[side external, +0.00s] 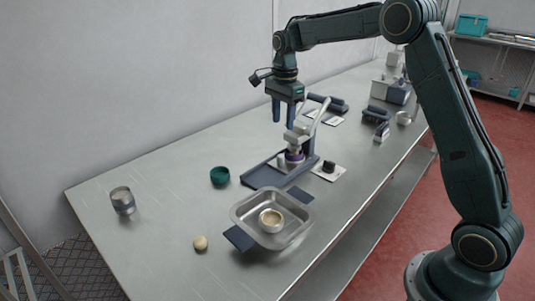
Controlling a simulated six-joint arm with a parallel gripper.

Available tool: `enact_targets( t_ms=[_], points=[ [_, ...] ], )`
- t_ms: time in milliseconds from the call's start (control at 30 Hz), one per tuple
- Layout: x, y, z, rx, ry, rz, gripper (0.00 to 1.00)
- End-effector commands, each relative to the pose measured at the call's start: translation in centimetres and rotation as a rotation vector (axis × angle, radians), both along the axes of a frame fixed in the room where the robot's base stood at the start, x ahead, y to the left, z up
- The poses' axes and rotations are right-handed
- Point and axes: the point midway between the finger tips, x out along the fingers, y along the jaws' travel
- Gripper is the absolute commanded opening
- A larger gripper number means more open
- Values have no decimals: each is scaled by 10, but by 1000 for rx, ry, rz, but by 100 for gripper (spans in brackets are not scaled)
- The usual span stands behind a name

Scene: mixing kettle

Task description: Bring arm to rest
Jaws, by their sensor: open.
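My gripper (283,113) hangs pointing down above the middle of the table (150,165). Its two fingers are apart and nothing shows between them. My arm reaches across from the right side of the table.
A metal tray (246,219) holds a pale-filled cup (271,220). A green cup (220,176), a metal can (122,200) and a beige ball (201,243) stand left. A black knob-like piece (328,167) lies on a white card. More equipment (376,113) stands at back right.

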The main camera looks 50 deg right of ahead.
Motion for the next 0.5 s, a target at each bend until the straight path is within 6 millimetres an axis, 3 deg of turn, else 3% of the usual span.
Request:
enact_targets(
  t_ms=[500],
  points=[
    [-1, 0, 7, 0, 0, 1, 42]
  ],
)
